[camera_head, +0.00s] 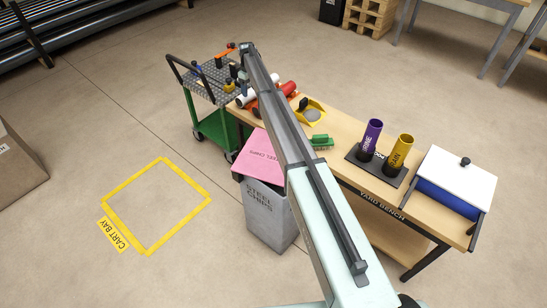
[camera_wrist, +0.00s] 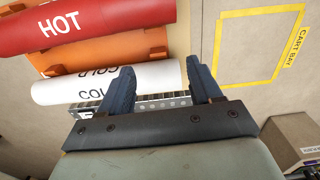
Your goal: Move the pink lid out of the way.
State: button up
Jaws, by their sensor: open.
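The pink lid (camera_head: 262,158) lies flat and slightly askew on top of the grey steel chips bin (camera_head: 268,212), in front of the bench's left part. My arm crosses in front of its right side and hides part of it. The lid does not show in the wrist view. My gripper (camera_wrist: 163,82) is open and empty, with its two dark blue fingers spread apart. It is near the pipes, well beyond the lid. In the head view my arm's far end is beside the cart, and the fingers are not clear there.
A green cart (camera_head: 215,128) stands left of the yard bench (camera_head: 335,158). The yellow-outlined cart bay (camera_head: 155,205) on the floor is empty.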

notch_tip(320, 180, up, 3)
jog(key=shift+r, duration=0.15)
dwell(0.3)
dwell(0.4)
